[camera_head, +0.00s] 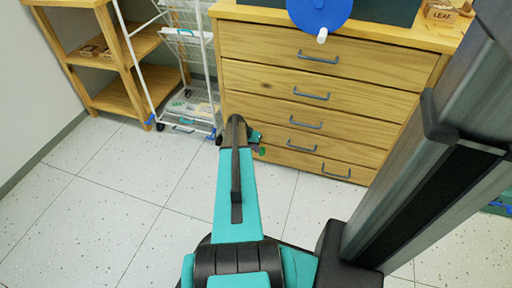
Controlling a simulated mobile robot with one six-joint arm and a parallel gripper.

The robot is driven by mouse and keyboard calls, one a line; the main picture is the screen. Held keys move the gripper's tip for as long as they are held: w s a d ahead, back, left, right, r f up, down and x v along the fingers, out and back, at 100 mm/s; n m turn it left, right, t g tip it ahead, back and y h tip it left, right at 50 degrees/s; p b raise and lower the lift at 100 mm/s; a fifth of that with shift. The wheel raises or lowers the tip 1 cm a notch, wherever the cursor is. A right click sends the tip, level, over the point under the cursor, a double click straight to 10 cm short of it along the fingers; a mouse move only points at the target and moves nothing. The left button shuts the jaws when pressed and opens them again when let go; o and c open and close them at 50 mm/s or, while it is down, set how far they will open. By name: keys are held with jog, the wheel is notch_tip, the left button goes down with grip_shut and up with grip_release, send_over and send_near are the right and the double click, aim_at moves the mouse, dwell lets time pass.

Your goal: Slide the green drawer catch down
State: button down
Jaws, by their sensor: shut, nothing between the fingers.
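A wooden drawer cabinet (240,72) with several drawers and grey bar handles stands ahead of me. The gripper is shut and empty. The arm's end partly hides this spot, and I cannot tell whether the gripper touches the catch.
A white wire rack (150,75) on casters stands left of the cabinet, with a wooden shelf unit (115,92) beyond it. A blue disc (320,12) and a box marked LEAF (446,14) are on the cabinet top. The tiled floor (100,200) at left is clear.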

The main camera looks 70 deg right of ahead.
jog(key=shift+f, duration=0.95)
jog(key=w+d+p+v, duration=0.1)
jog(key=p+v, duration=0.4)
jog(key=v, duration=0.8)
jog(key=shift+w, duration=0.55)
jog(key=shift+r, duration=0.1)
